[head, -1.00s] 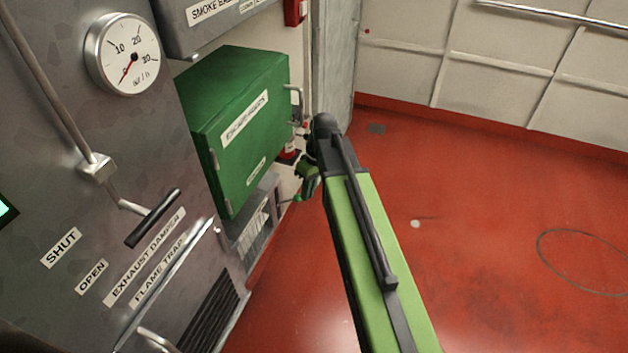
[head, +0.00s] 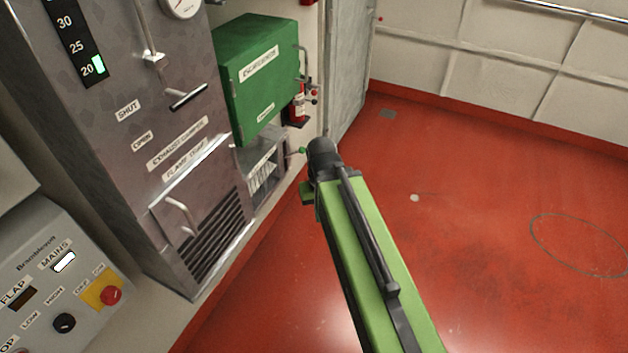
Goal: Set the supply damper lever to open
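No lever labelled supply damper shows in the head view. A lever with a black grip (head: 188,97) on the grey cabinet sits by labels reading SHUT, OPEN and EXHAUST DAMPER (head: 177,143). The grip lies closer to the SHUT label (head: 128,110) than to the OPEN label (head: 142,141). My green and black arm reaches up from the bottom over the red floor. Only small green parts of my gripper (head: 307,190) show past the arm's dark end joint. Its fingers are mostly hidden, and it appears apart from the lever and empty space surrounds it.
A green wall box (head: 262,75) and a red extinguisher (head: 298,105) are behind the arm. A grey control panel (head: 60,275) with a red knob (head: 111,295) stands at lower left. The red floor (head: 480,220) at right is open.

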